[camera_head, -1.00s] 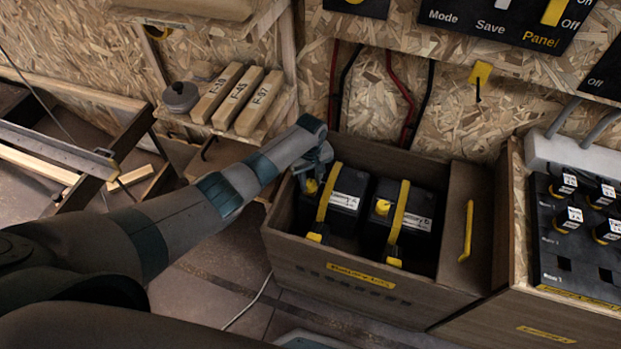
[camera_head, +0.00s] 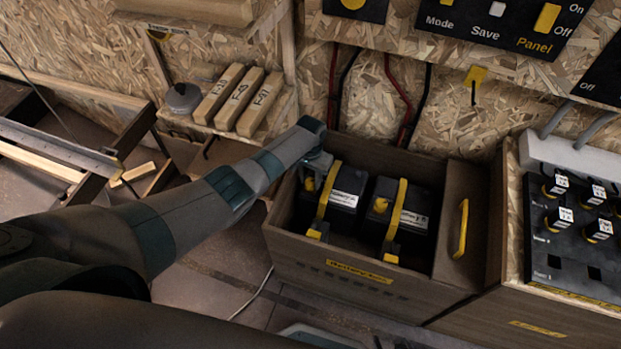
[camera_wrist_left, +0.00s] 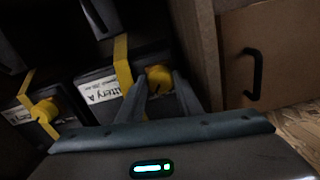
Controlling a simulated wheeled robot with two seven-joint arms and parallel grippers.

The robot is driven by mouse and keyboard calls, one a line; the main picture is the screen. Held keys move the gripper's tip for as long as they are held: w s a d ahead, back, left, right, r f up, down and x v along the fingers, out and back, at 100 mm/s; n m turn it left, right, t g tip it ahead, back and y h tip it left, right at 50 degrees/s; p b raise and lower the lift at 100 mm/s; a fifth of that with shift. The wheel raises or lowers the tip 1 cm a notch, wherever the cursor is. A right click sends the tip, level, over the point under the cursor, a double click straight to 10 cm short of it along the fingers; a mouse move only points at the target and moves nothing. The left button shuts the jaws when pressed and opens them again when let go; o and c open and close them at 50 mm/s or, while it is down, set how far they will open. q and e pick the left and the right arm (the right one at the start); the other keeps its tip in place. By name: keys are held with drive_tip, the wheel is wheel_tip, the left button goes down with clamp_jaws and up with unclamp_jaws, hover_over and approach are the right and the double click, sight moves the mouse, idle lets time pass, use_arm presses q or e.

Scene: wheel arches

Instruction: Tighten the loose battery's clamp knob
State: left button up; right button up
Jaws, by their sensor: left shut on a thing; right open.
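Two black batteries sit side by side in an open brown wooden box (camera_head: 345,262). The left one, Battery A (camera_head: 347,187), and the right one (camera_head: 413,207) each have a yellow strap over the top and a yellow clamp knob. My left gripper (camera_head: 314,178) reaches into the box's left end at Battery A's knob (camera_head: 310,185). In the left wrist view its fingers (camera_wrist_left: 160,92) are shut on this yellow knob (camera_wrist_left: 159,77), one on each side. The other battery's knob (camera_wrist_left: 44,110) stands free at the left. My right gripper is not in view.
The box walls are close around my left gripper. A yellow handle (camera_head: 461,229) is at the box's right end. Red and black cables (camera_head: 402,100) run down the wall behind. A unit with several black knobs (camera_head: 558,217) stands right. A shelf with labelled blocks (camera_head: 240,97) is at the left.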

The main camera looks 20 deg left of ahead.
use_arm(q)
drive_tip(key=shift+s+m, duration=0.1)
drive_tip(key=shift+m, duration=2.2)
drive_tip(key=o, duration=1)
drive_tip(key=shift+o, duration=0.2)
drive_tip(key=shift+r, duration=0.1)
